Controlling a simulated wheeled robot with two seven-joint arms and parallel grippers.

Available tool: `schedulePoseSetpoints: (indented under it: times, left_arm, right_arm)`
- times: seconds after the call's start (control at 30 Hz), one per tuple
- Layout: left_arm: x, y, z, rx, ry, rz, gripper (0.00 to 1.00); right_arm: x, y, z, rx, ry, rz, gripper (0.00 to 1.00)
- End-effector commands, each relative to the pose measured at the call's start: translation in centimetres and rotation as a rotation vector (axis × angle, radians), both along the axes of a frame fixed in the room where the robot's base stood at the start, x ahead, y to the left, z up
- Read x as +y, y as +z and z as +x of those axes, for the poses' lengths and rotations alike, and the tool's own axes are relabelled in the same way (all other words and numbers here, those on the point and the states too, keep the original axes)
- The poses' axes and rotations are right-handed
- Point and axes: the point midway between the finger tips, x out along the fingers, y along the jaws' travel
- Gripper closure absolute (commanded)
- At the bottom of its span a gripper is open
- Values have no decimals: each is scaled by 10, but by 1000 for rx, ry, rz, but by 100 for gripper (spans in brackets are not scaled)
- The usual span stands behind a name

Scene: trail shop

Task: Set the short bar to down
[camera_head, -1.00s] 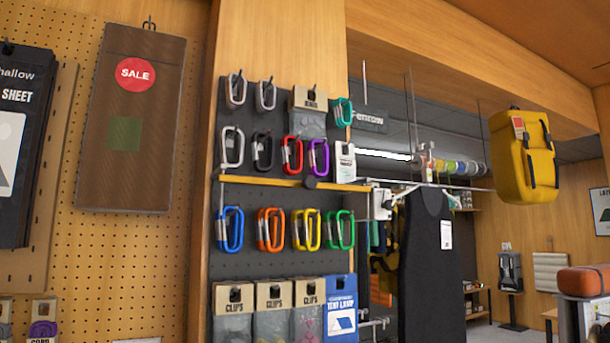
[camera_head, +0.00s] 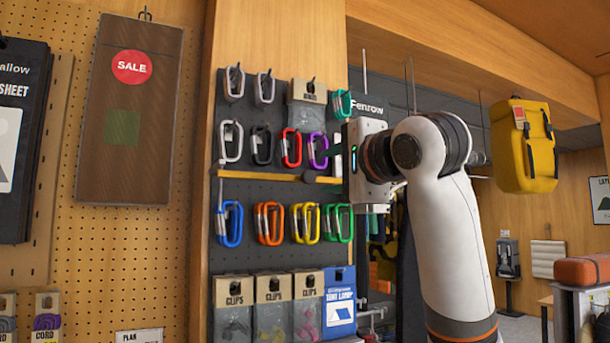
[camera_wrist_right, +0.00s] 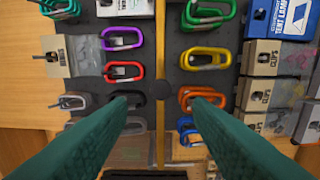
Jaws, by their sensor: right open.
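A thin yellow bar (camera_head: 262,175) runs almost level across the dark hook panel, between two rows of carabiners. I take this to be the short bar; no label shows. My right gripper (camera_head: 336,160) is in front of the panel's right edge. Its green fingers (camera_wrist_right: 160,108) are open, one on each side of the bar, with nothing between them visibly gripped. My left gripper is not in view.
Carabiners hang close above the bar, including a purple one (camera_head: 317,151), and below it, including a green one (camera_head: 338,224). Clip packets (camera_head: 273,304) hang lower. A yellow backpack (camera_head: 524,146) hangs at right. A brown sale board (camera_head: 130,120) hangs at left.

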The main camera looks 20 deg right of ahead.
Motion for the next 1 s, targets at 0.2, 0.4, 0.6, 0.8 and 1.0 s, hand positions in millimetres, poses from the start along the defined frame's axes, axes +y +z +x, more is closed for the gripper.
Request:
schedulePoseSetpoints:
  times: [0.2,0.4,0.6,0.8,1.0]
  left_arm:
    - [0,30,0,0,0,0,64]
    - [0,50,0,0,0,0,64]
    - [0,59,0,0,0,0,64]
    - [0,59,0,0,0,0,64]
    - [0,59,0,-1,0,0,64]
  right_arm:
    - [3,5,45,6,-2,-1,53]
    - [6,4,81,4,-2,-3,53]
    - [7,2,101,1,-2,-3,53]
    - [8,0,105,0,-1,-3,53]
    - [8,0,105,0,-1,-3,62]
